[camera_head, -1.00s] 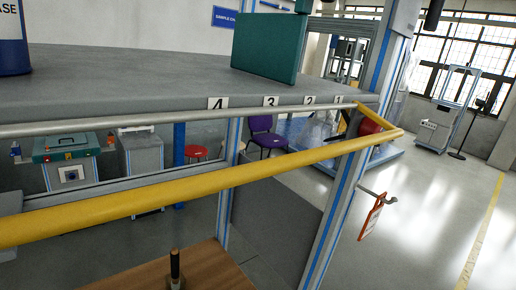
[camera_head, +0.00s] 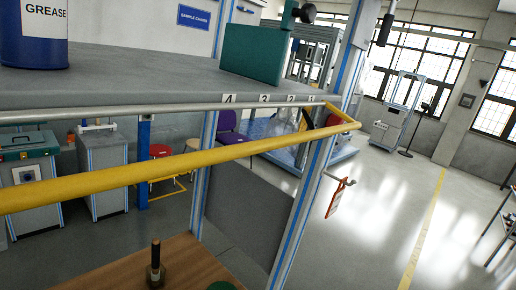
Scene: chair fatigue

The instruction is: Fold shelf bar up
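The shelf bar is a yellow tube (camera_head: 165,167) running from the left edge to the right end of the grey shelf (camera_head: 130,84) in the head camera view. It stands out in front of the shelf's edge, with a short yellow arm at its right end. A thin metal rod (camera_head: 150,109) runs along the shelf's front, behind the bar. Number labels 4, 3, 2 and 1 (camera_head: 268,99) sit on the shelf edge. My gripper is not in the picture, so its state and any contact are hidden.
A blue grease can (camera_head: 34,40) and a green box (camera_head: 254,54) stand on the shelf. Below is a wooden surface (camera_head: 185,264) with a dark upright handle (camera_head: 155,262). A red tag (camera_head: 336,198) hangs from the frame post.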

